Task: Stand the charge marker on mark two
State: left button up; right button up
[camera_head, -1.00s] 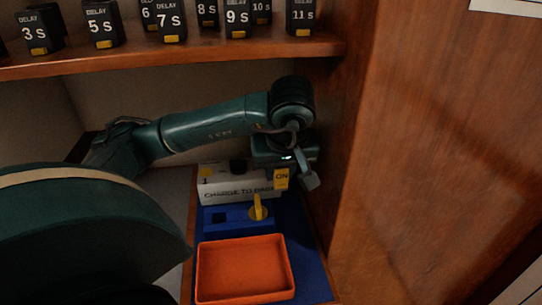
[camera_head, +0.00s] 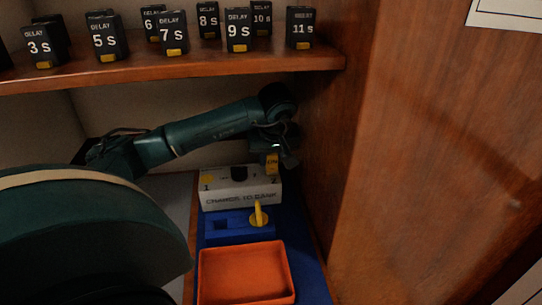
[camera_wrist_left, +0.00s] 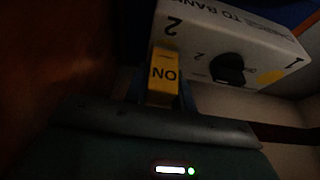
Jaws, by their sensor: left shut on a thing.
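The charge marker (camera_head: 272,161), a small yellow block lettered ON, is held upright in my left gripper (camera_head: 274,152). It also shows in the left wrist view (camera_wrist_left: 163,75), between the fingers. The white box (camera_head: 240,195) lettered CHARGE TO BANK has a black knob (camera_head: 239,173), a 1 at its left end and a 2 at its right. The marker is at the 2 end of the box, close to the printed 2 (camera_wrist_left: 172,25). I cannot tell whether its foot touches the box. My right gripper is not in view.
In front of the box are a blue block (camera_head: 230,238) with a yellow upright piece (camera_head: 258,214) and an orange tray (camera_head: 245,271). A wooden wall (camera_head: 335,190) stands close on the right. A shelf (camera_head: 190,65) with several black delay blocks is above.

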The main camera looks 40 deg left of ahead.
pick_arm(q)
jog(key=shift+f, duration=0.2)
jog(key=o, duration=1)
jog(key=shift+r, duration=0.1)
